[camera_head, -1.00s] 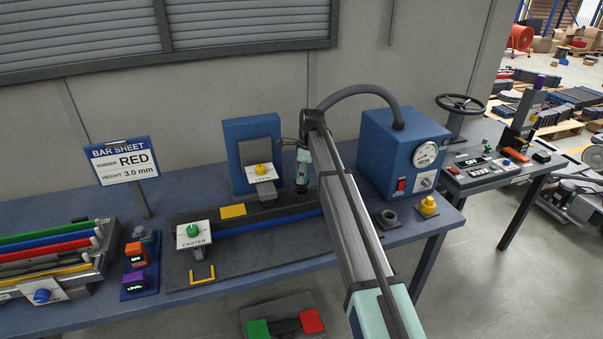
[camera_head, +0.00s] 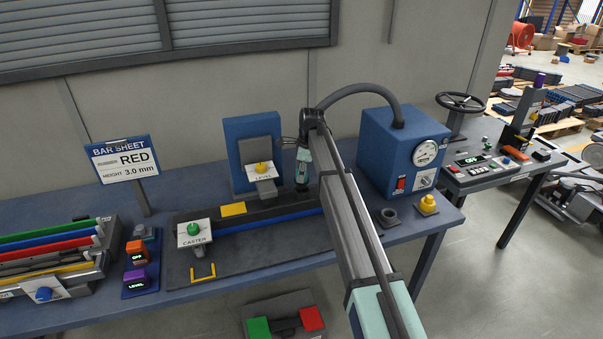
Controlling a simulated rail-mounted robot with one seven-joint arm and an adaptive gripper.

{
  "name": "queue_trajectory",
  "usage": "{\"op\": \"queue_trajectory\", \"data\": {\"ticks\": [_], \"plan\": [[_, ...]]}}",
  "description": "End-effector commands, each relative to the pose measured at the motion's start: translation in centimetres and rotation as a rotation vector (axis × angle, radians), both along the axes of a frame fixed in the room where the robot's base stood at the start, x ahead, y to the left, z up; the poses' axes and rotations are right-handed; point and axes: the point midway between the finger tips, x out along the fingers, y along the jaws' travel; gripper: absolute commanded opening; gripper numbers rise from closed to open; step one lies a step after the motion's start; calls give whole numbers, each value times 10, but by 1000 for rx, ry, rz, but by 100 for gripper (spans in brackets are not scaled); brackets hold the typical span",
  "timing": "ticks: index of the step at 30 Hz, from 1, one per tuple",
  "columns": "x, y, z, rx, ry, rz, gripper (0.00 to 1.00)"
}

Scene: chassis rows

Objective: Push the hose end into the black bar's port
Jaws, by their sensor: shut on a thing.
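The black bar (camera_head: 268,211) lies along the bench fixture, with a blue strip (camera_head: 270,223) along its front side. My gripper (camera_head: 301,187) points down over the bar's right part, just right of the LEVEL plate. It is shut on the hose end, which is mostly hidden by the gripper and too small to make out. The grey hose (camera_head: 358,89) rises from the blue gauge box (camera_head: 388,160) and arcs left, passing behind my wrist. The port is hidden at the gripper's tip, so I cannot tell whether the hose end is in it or above it.
A blue upright block (camera_head: 238,135) with the LEVEL plate (camera_head: 265,172) stands behind the bar. The CASTER plate (camera_head: 195,232) is at its left end. Coloured strips fill a rack at left.

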Motion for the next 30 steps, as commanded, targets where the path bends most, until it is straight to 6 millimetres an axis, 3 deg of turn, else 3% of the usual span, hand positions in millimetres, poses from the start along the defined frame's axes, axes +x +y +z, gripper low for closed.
{"op": "queue_trajectory", "data": {"ticks": [30], "plan": [[0,0,-14,0,-1,0,0]]}}
